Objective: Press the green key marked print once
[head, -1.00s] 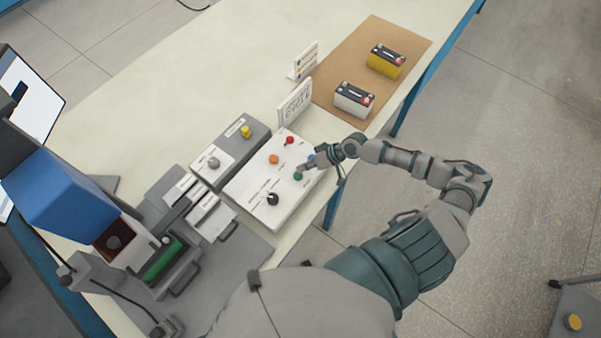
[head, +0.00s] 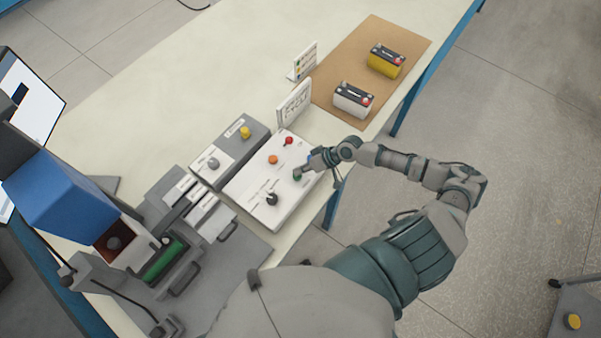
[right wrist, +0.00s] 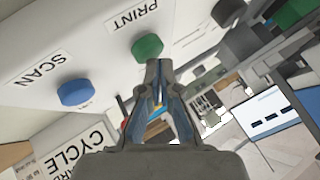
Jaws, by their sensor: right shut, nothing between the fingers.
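The green key (head: 297,177) sits on the white control panel (head: 256,184) in the head view, partly covered by my right gripper (head: 303,170). In the right wrist view the green key (right wrist: 147,46) is round and lies beside the label PRINT. My right gripper (right wrist: 159,66) is shut and empty, its fingertips right at the green key's edge in that view. I cannot tell whether they touch it. The blue key (right wrist: 75,92) beside the label SCAN is to the left in the wrist view. My left gripper is not in view.
The panel also carries an orange key (head: 273,159), a red key (head: 289,140) and a black knob (head: 272,199). A CYCLE sign (head: 294,102) stands behind it. White (head: 353,99) and yellow (head: 386,61) batteries stand on a brown mat (head: 404,34).

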